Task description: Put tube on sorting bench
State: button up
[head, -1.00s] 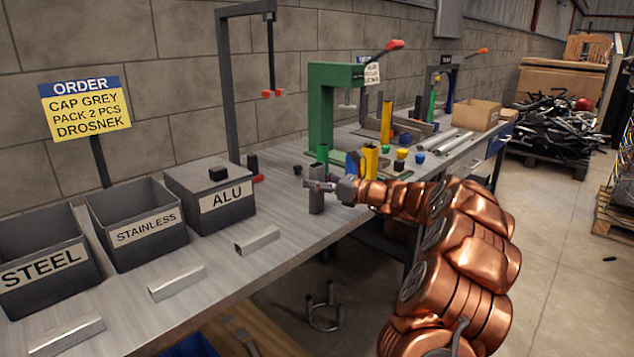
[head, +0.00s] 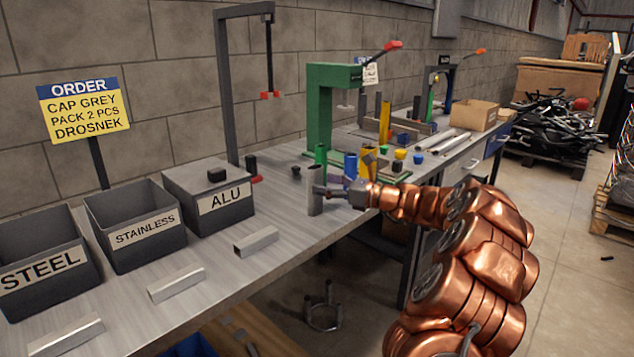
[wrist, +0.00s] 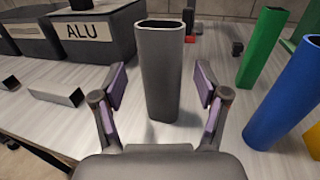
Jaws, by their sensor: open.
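A grey hollow tube (head: 315,192) stands upright on the sorting bench (head: 300,228), right of the ALU bin. In the wrist view the tube (wrist: 162,70) is in the middle, with its open top toward the camera's far side. My gripper (head: 329,188) is just right of the tube in the head view. In the wrist view my gripper (wrist: 161,92) is open, one purple-padded finger on each side of the tube with gaps between. The tube's base looks set on the bench top.
STEEL, STAINLESS and ALU bins (head: 208,205) stand left. Short metal pieces (head: 255,241) lie along the front edge. A green tube (wrist: 263,45) and blue tube (wrist: 285,95) stand close right of my gripper. A green press (head: 318,110) stands behind.

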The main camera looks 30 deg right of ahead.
jog(key=p+v, duration=0.1)
jog(key=v, duration=0.7)
jog(key=shift+s, duration=0.15)
jog(key=a+n+g+y, duration=0.1)
jog(key=a+n+g, duration=0.1)
jog(key=a, duration=0.6)
jog(key=s+a+n+g+y, duration=0.1)
jog(key=a+n+g, duration=0.2)
jog(key=a, duration=0.4)
jog(key=a+n+g+y, duration=0.1)
jog(key=a+n, duration=0.3)
jog(key=a, duration=0.4)
jog(key=shift+s+a+f+n+g+y, duration=0.2)
jog(key=shift+a+f+n+g+y, duration=0.15)
jog(key=shift+g, duration=0.45)
jog(key=s+a+f+n+g+h, duration=0.25)
jog(key=s+a+n+g, duration=0.2)
jog(key=s+a, duration=0.35)
jog(key=s+a+f+n+g+h, duration=0.1)
jog(key=s+a+f+n+g, duration=0.25)
jog(key=s+a+n, duration=0.35)
jog(key=s+d+f+n+g+h, duration=0.1)
jog(key=s+d+f+n+h, duration=0.1)
jog(key=s, duration=0.7)
jog(key=s+d+f+n+g+h, duration=0.1)
jog(key=s+d+f+n+h, duration=0.2)
jog(key=s, duration=0.7)
jog(key=shift+s+f+n+g+h, duration=0.35)
jog(key=shift+f+n+h, duration=0.75)
jog(key=shift+n+h, duration=0.85)
